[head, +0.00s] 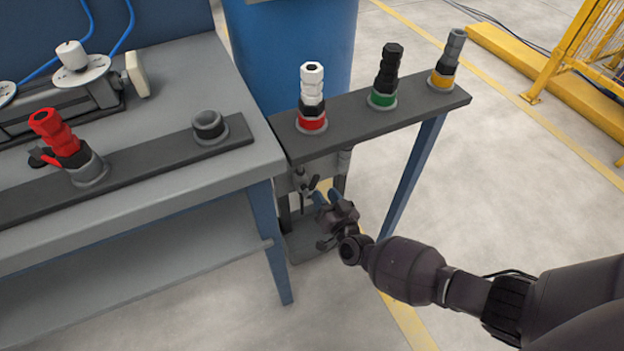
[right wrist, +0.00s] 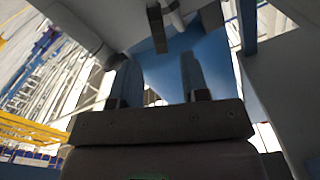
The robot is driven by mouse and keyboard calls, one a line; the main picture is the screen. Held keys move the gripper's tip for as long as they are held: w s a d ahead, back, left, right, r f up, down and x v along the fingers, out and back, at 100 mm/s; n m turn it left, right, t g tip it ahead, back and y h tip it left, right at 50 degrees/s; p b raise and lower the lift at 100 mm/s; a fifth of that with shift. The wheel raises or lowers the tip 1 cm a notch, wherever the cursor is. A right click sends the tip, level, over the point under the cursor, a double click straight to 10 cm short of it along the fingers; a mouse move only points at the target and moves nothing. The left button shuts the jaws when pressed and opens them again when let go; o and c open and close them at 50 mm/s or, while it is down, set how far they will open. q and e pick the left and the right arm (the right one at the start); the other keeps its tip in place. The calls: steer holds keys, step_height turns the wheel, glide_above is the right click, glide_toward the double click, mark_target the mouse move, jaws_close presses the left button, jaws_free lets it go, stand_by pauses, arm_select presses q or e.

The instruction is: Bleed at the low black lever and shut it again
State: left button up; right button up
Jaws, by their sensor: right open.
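The small valve with its low black lever (head: 313,183) shows below the dark shelf in the head view, close to the table leg. In the right wrist view the dark lever (right wrist: 157,30) hangs at the top, beyond the fingers and roughly between their lines. My right gripper (head: 327,196) reaches in under the shelf, just right of and nearer than the valve. In the right wrist view the right gripper (right wrist: 160,80) has its two fingers apart with nothing between them. The lever's exact angle is too small to tell. My left gripper is out of view.
The dark shelf (head: 375,112) carries white, black and grey fittings above my right gripper. The grey workbench (head: 180,195) with a red fitting (head: 57,135) stands left, its blue leg (head: 270,240) near the gripper. A blue barrel (head: 290,50) stands behind.

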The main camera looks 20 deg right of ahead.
mark_target(316, 181)
steer(key=w+b, duration=0.1)
steer(key=w, duration=0.4)
steer(key=shift+w+a+f+b, duration=0.1)
steer(key=shift+w+f+b, duration=0.15)
steer(key=shift+b, duration=0.1)
steer(key=shift+w+r, duration=0.2)
steer(key=shift+w, duration=0.35)
steer(key=shift+c, duration=0.3)
jaws_close()
